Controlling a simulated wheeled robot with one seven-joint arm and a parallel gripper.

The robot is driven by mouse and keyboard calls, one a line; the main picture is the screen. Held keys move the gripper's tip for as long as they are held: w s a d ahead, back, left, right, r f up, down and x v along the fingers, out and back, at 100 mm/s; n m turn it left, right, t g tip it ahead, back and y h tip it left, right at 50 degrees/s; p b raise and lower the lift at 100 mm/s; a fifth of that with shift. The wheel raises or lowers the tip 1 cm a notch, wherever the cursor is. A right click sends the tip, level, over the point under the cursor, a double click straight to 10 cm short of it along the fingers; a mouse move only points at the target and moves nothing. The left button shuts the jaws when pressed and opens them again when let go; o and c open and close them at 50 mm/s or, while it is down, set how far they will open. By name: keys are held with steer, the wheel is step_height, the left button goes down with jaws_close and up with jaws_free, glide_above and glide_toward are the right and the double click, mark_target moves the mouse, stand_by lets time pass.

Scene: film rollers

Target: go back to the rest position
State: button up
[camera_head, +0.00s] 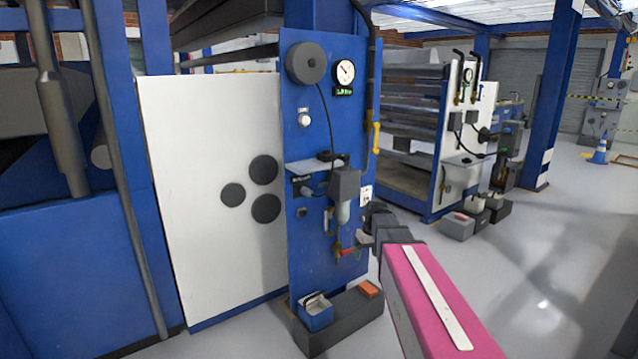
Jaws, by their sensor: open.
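My pink arm reaches in from the lower right, and its dark far end stands in front of the right edge of a blue machine panel (310,235). My gripper (370,222) is at that end, small and partly hidden by my own arm links. It is open, and I see nothing held in it. A grey box-shaped fitting (345,185) and a red-handled valve (347,252) on the panel are just left of it; I cannot tell the exact gap.
A dark plinth (345,325) below the panel carries a blue box (316,312) and an orange block (368,289). A white panel (210,150) stands left. Another roller machine (415,120) is behind. The grey floor (540,260) at right is clear.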

steer(key=s+f+m, duration=0.1)
steer(key=s+f, duration=0.2)
steer(key=s, duration=0.3)
steer(key=s+d+f+m+h, duration=0.1)
steer(key=s+f, duration=0.3)
steer(key=s, duration=0.3)
steer(key=s+f+m, duration=0.2)
steer(key=s+f, duration=0.1)
steer(key=s, duration=0.3)
steer(key=shift+s+d+f+g, duration=0.2)
steer(key=shift+s+d+g, duration=0.1)
steer(key=shift+g, duration=0.1)
stand_by(2.5)
